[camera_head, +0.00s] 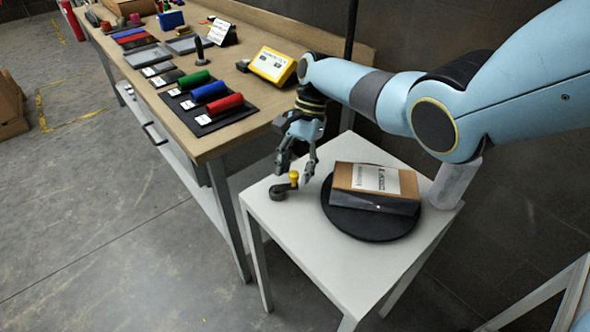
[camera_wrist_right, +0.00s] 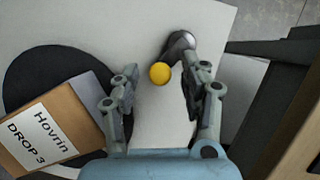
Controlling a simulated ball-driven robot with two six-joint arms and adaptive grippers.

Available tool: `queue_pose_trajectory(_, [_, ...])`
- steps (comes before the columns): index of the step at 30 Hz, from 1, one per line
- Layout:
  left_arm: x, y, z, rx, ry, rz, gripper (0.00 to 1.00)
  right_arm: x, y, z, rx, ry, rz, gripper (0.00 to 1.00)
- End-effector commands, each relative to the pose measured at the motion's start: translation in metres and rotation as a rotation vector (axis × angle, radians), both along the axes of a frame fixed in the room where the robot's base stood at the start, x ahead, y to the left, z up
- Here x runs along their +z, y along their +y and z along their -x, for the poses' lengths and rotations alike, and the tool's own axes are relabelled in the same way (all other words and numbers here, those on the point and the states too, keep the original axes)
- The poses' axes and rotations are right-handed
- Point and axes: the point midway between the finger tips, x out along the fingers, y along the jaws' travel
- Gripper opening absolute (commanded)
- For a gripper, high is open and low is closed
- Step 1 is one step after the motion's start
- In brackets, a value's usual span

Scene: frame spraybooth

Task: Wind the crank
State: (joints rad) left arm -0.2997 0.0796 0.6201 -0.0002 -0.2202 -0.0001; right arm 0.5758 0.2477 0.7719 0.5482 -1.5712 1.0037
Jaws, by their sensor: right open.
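The crank (camera_head: 281,190) is a short dark grey arm with a yellow knob (camera_head: 293,176) standing up at one end. It sits at the left edge of the small white table (camera_head: 300,245). My right gripper (camera_head: 296,176) is open and pointed down, right at the knob in the head view. In the right wrist view the yellow knob (camera_wrist_right: 160,73) shows ahead of and between the open fingers (camera_wrist_right: 157,95), and the dark crank hub (camera_wrist_right: 181,42) lies beyond it. The gap between fingers and knob is hard to judge. My left gripper is not in view.
A black turntable disc (camera_head: 370,226) on the white table carries a brown box (camera_head: 350,178) with a white label and a dark folder. A long wooden bench (camera_head: 215,142) behind holds coloured rolls, a yellow device (camera_head: 272,65) and several small items.

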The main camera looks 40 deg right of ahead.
Motion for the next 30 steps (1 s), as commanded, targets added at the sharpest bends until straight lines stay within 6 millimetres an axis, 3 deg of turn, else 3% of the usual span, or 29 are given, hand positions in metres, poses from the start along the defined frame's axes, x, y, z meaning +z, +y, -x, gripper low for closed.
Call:
queue_pose_trajectory(8, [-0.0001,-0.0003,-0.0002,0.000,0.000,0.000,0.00,-0.0020,0.0011,0.0001,0.001,-0.002,0.000,0.45])
queue_pose_trajectory(19, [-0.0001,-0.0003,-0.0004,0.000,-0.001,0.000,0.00,-0.0018,0.0008,0.0001,0.000,-0.001,0.001,0.00])
queue_pose_trajectory(30, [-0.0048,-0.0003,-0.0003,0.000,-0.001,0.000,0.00,-0.0027,0.0002,-0.0018,0.039,0.000,0.001,0.00])
